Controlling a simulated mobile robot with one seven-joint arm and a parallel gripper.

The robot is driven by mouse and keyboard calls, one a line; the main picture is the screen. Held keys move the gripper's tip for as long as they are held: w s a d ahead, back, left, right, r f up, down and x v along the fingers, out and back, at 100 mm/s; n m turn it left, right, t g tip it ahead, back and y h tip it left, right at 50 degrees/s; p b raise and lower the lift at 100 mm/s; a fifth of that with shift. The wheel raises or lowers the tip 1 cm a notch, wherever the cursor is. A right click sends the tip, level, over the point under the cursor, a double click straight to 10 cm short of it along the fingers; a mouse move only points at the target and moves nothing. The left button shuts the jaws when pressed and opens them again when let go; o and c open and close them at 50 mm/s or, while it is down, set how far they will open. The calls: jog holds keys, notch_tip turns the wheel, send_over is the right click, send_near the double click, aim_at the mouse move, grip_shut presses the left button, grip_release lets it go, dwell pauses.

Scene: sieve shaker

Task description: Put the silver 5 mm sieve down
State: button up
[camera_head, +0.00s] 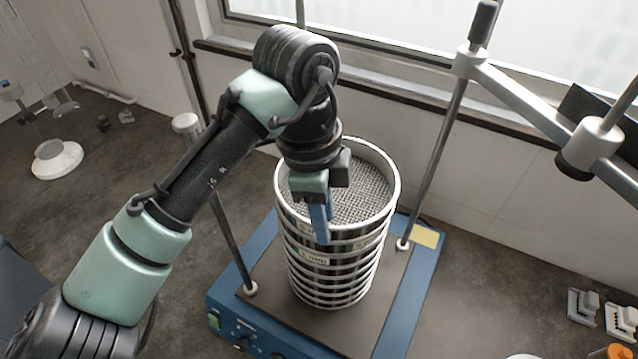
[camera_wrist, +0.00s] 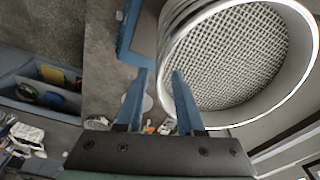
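The silver sieve (camera_head: 385,205) with a coarse wire mesh is the top ring of an upright stack of sieves on the blue shaker (camera_head: 408,300). Its mesh and pale rim fill the right of the wrist view (camera_wrist: 235,55). I cannot read its label. My gripper (camera_head: 321,232) points down at the near side of the top sieve, with a blue finger in front of its wall. In the wrist view my gripper (camera_wrist: 159,75) has its two blue fingers apart, with a clear gap. The right finger overlaps the rim; whether the fingers touch it I cannot tell.
Two upright rods (camera_head: 437,150) flank the stack, with a clamp bar (camera_head: 525,95) at the upper right. A wall and window stand close behind. A round white base (camera_head: 57,160) stands at the far left. Small items (camera_head: 582,306) lie at the lower right. The counter left of the shaker has free room.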

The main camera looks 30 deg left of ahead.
notch_tip(320, 180, up, 10)
jog(key=a, duration=0.1)
jog(key=shift+s+r+b, duration=0.2)
jog(key=shift+b, duration=0.1)
jog(key=shift+f, duration=0.1)
dwell(0.4)
